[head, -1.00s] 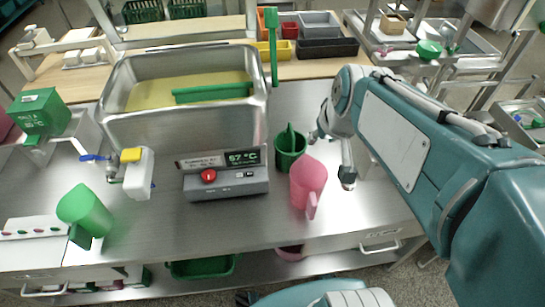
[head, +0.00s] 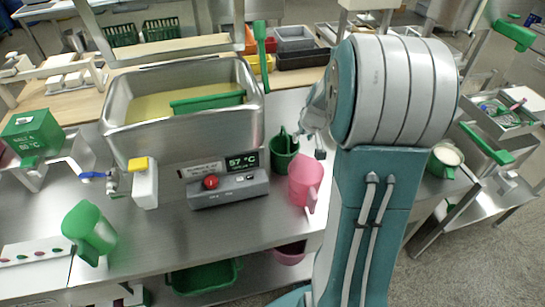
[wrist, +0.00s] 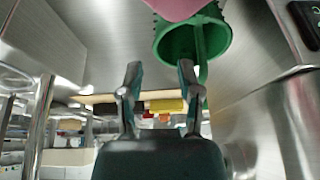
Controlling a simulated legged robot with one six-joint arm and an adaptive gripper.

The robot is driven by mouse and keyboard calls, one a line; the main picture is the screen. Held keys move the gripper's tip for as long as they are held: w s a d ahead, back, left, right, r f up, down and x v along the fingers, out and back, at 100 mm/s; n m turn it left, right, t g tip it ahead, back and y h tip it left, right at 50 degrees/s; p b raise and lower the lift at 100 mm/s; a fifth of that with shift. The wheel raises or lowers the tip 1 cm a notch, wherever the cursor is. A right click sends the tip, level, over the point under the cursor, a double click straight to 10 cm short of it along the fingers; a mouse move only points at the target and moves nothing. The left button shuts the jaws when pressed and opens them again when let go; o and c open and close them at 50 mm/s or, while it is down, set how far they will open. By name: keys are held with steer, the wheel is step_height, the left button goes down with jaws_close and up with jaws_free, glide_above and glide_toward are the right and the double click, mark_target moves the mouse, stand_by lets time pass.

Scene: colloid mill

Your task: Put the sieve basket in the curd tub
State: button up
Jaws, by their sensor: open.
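The green sieve basket (head: 283,160), a small round cup with an upright handle, stands on the steel counter in the head view. It also shows at the top of the wrist view (wrist: 178,45), which looks upside down. My gripper (head: 311,144) is close to the basket's right side in the head view. In the wrist view my gripper (wrist: 158,82) is open, with nothing between its fingers. The steel tub (head: 112,112) with yellowish contents, seemingly the curd tub, stands at the back left. A green bar lies across its contents.
A pink jug (head: 304,184) stands just in front of the basket. A grey control box (head: 228,188) showing 57 °C sits to the left. A green paddle (head: 260,45) stands upright behind the tub.

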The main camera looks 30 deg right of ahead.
mark_target(295, 149)
steer(key=x, duration=0.9)
steer(key=shift+w+f, duration=0.2)
steer(key=shift+f, duration=0.15)
steer(key=shift+w+d+f, duration=0.2)
steer(key=shift+d+f, duration=0.15)
steer(key=shift+f, duration=0.1)
steer(key=shift+a, duration=0.25)
jaws_close()
